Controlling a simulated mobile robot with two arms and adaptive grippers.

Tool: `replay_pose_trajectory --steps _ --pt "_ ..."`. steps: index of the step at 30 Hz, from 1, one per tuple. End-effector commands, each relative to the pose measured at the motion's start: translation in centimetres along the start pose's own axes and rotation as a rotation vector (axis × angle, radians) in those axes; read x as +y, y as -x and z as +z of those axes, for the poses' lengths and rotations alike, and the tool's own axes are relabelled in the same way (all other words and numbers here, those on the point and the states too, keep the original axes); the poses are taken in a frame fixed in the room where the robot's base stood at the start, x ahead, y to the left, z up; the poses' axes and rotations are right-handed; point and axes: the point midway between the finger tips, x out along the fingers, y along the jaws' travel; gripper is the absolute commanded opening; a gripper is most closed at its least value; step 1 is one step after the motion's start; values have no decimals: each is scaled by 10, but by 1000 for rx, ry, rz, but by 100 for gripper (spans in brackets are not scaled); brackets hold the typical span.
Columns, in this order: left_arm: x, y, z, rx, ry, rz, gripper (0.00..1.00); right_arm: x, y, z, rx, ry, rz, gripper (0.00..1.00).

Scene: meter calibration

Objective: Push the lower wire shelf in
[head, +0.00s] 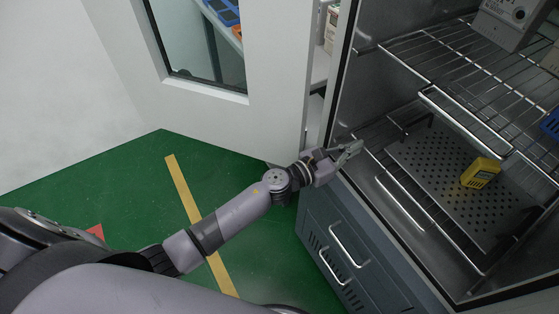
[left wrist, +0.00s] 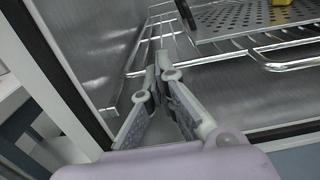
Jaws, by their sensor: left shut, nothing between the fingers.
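The lower wire shelf (head: 405,207) is inside the open metal cabinet, with a perforated plate (head: 440,165) above part of it. In the left wrist view the shelf's front wire (left wrist: 290,66) and left corner (left wrist: 113,111) show. The upper wire shelf (head: 450,60) is higher in the cabinet. My left gripper (head: 358,147) is at the left side of the cabinet opening, close to the lower shelf's left front corner. In the left wrist view its fingertips (left wrist: 160,55) are together and empty, in front of the shelf wires; contact cannot be told. My right gripper is not in view.
A yellow meter (head: 480,172) stands on the perforated plate. A grey device (head: 508,22) is on the upper shelf. Drawers with handles (head: 350,245) are below the opening. A white door with a window (head: 215,50) stands at the left. Green floor is clear in front.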

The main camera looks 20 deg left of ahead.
Motion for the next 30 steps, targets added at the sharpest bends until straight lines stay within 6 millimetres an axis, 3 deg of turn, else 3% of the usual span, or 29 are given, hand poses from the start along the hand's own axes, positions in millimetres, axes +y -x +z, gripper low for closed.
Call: replay_pose_trajectory --steps 1,5,18,24,30 --pt "-2 0 7 -13 1 -4 0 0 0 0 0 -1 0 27" --pt "-1 16 6 -11 0 -3 0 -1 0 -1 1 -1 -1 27" --pt "0 106 1 -3 2 2 0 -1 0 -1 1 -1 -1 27" --pt "1 122 1 -4 1 2 0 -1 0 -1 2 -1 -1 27" --pt "1 124 2 -4 -1 1 0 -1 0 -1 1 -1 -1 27"
